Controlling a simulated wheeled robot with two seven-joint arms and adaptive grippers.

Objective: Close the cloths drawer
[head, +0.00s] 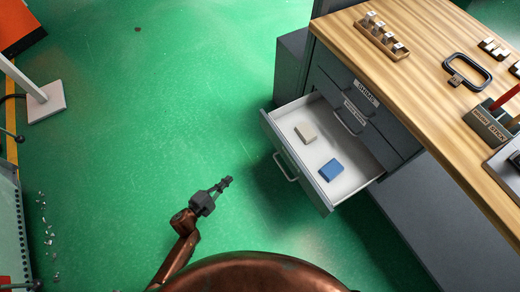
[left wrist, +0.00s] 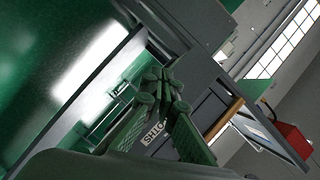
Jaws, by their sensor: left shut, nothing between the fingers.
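An open drawer (head: 283,141) sticks out from the grey cabinet under the wooden bench top. A beige folded cloth (head: 306,132) and a blue folded cloth (head: 330,170) lie inside it. A bar handle (head: 285,168) is on its front. My left gripper (head: 228,181) is shut and empty, left of the drawer front and apart from it, over the green floor. In the left wrist view my left gripper's fingers (left wrist: 162,82) are together, with a label (left wrist: 152,133) beyond them. My right gripper is not in view.
The bench top (head: 425,70) carries a small wooden rack (head: 382,36), a black-handled item (head: 467,70) and a holder with red-handled tools (head: 489,125). Closed drawers sit above the open one. A white post base (head: 46,102) stands far left. The floor between is clear.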

